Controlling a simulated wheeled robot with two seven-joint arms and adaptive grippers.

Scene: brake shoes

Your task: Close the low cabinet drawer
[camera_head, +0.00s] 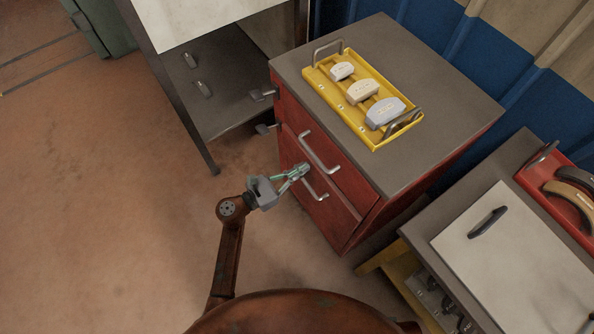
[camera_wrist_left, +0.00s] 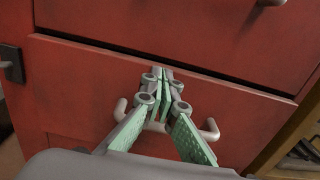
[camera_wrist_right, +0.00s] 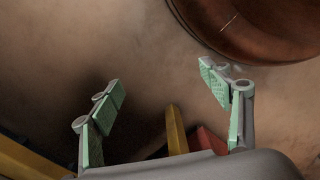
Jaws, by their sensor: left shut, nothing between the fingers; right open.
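The red cabinet (camera_head: 356,222) has a grey top and two drawer fronts with metal handles. The low drawer (camera_head: 325,208) shows close in the left wrist view (camera_wrist_left: 70,85), with a dark gap along its top edge; I cannot tell whether it is fully flush. Its handle (camera_head: 313,187) also shows in the left wrist view (camera_wrist_left: 210,131). My left gripper (camera_head: 303,170) is shut and empty, its fingertips (camera_wrist_left: 162,75) at the drawer front, above the handle's middle; contact is unclear. My right gripper (camera_wrist_right: 162,80) is open and empty, outside the head view.
A yellow tray (camera_head: 337,97) with several pale blocks stands on the cabinet. A grey workbench (camera_head: 450,232) with a white sheet and red tray (camera_head: 565,215) is at right. A white-topped table (camera_head: 185,15) is at upper left. Floor at left is clear.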

